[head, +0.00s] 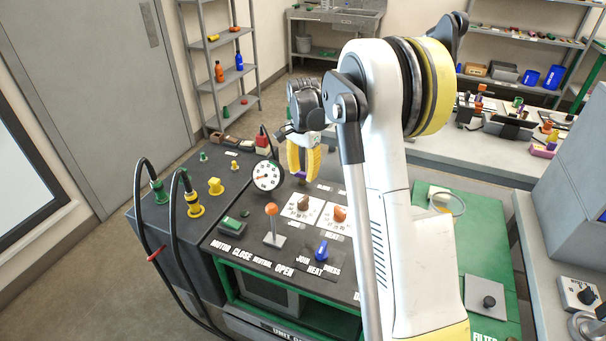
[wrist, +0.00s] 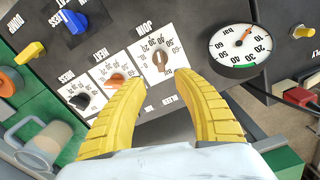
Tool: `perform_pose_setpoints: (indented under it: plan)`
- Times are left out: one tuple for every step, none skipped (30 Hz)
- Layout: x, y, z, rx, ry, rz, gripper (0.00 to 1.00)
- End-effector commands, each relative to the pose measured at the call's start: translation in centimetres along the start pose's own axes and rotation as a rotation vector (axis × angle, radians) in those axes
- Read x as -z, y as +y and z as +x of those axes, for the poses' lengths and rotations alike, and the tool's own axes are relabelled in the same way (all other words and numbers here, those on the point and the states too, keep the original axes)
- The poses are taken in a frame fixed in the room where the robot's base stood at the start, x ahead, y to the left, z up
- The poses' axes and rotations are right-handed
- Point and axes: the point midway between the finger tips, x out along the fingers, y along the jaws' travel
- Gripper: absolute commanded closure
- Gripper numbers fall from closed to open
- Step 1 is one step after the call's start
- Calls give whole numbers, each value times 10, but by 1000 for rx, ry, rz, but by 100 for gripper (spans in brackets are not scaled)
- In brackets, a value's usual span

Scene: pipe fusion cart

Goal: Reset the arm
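My gripper (head: 303,178) hangs fingers down over the back part of the dark control panel (head: 225,245). In the wrist view its two yellow fingers (wrist: 165,82) are apart with nothing between them. A dial with a brown knob (wrist: 160,60) lies just beyond the fingertips there; an orange-knobbed dial (wrist: 116,82) and a black-knobbed dial (wrist: 84,102) sit to its left. My arm is raised and bent, its elbow high over the cart. A small purple bit shows by the fingertips in the head view; I cannot tell what it is.
A pressure gauge (head: 267,176) stands close left of the gripper. An orange-topped lever (head: 272,222) and a blue knob (head: 321,250) are nearer the front. Black hoses (head: 145,215) arch at the cart's left. A green surface (head: 425,220) and a bench lie right; shelves stand behind.

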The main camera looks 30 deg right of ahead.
Motion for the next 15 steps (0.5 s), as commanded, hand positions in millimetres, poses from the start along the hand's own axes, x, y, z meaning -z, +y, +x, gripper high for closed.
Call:
perform_pose_setpoints:
  plan:
    - [0, 0, 0, 0, 0, 0, 64]
    - [0, 0, 0, 0, 0, 0, 64]
    - [0, 0, 0, 0, 0, 0, 64]
    - [0, 0, 0, 0, 0, 0, 64]
    - [0, 0, 0, 0, 0, 0, 64]
    - [0, 0, 0, 0, 0, 0, 64]
    - [0, 0, 0, 0, 0, -1, 64]
    - [-1, 0, -1, 1, 1, -3, 64]
    - [-3, 1, -4, 4, 3, -9, 64]
    - [-5, 1, -7, 8, 6, -18, 64]
    - [-9, 2, -12, 13, 10, -32, 64]
    - [-16, 4, -20, 22, 18, -57, 64]
    - [-22, 6, -28, 32, 27, -81, 64]
    - [-29, 8, -36, 43, 36, -109, 64]
    - [-40, 12, -49, 60, 51, -152, 64]
